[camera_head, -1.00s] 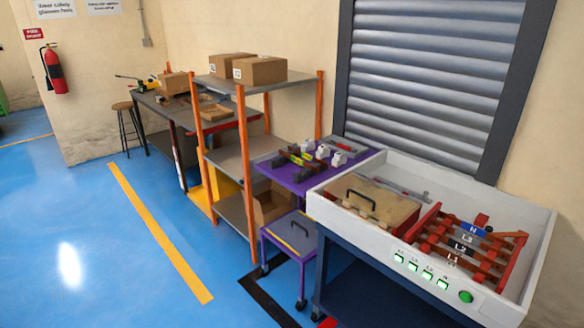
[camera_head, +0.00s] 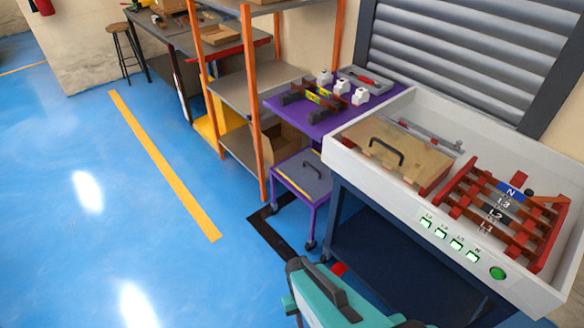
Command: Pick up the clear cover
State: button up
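A flat tan panel with a black bar handle (camera_head: 388,148) lies in the left half of a white-walled tray on a dark blue stand. It is the likeliest match for the clear cover, but I cannot tell for sure that it is see-through. Red blocks show at its edges. To its right, in the same tray, is a red frame with bars (camera_head: 496,222) marked N, L3, L2 and L1. No gripper fingers show in this view.
The white tray (camera_head: 345,160) has lit green buttons on its front wall. A purple table (camera_head: 300,119) with small parts stands left of it. A low purple cart (camera_head: 302,176) with a handled grey top stands below. An orange-post shelf (camera_head: 251,95) stands beyond. Blue floor at left is open.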

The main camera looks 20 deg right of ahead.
aim_at(305, 172)
jog(key=u, duration=0.5)
jog(key=i, duration=0.5)
jog(key=u, duration=0.85)
jog(key=i, duration=0.65)
jog(key=u, duration=0.35)
